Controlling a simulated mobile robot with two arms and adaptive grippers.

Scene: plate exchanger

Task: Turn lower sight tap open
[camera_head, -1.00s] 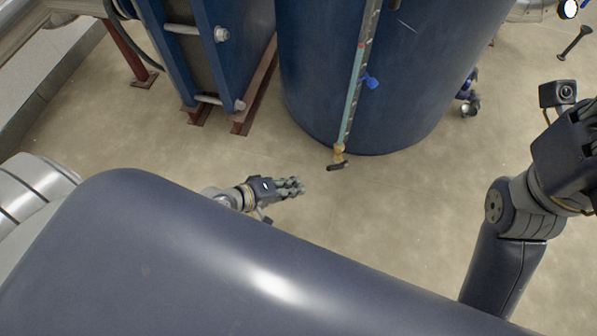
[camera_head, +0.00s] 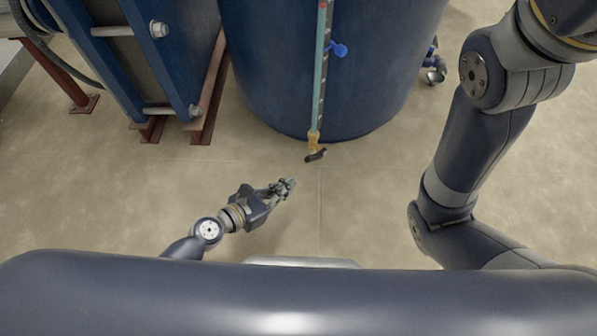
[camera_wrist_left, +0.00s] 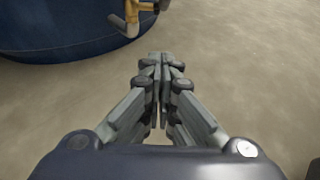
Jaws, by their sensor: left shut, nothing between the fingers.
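The lower sight tap (camera_head: 315,147) is a brass fitting with a dark lever handle, at the bottom of the sight tube (camera_head: 320,75) on the blue tank (camera_head: 268,65). In the left wrist view the brass tap (camera_wrist_left: 131,14) shows at the top, its grey handle pointing down and to the left. My left gripper (camera_head: 288,184) is below and a little left of the tap in the head view, apart from it. In the left wrist view its fingers (camera_wrist_left: 160,62) are closed together with nothing between them. My right arm rises at the right, its gripper out of the picture.
A blue plate exchanger (camera_head: 175,50) with bolts stands on brown feet at the upper left. A blue knob (camera_head: 338,49) sits higher on the sight tube. A small valve (camera_head: 434,72) is at the tank's right. The floor around my left gripper is clear.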

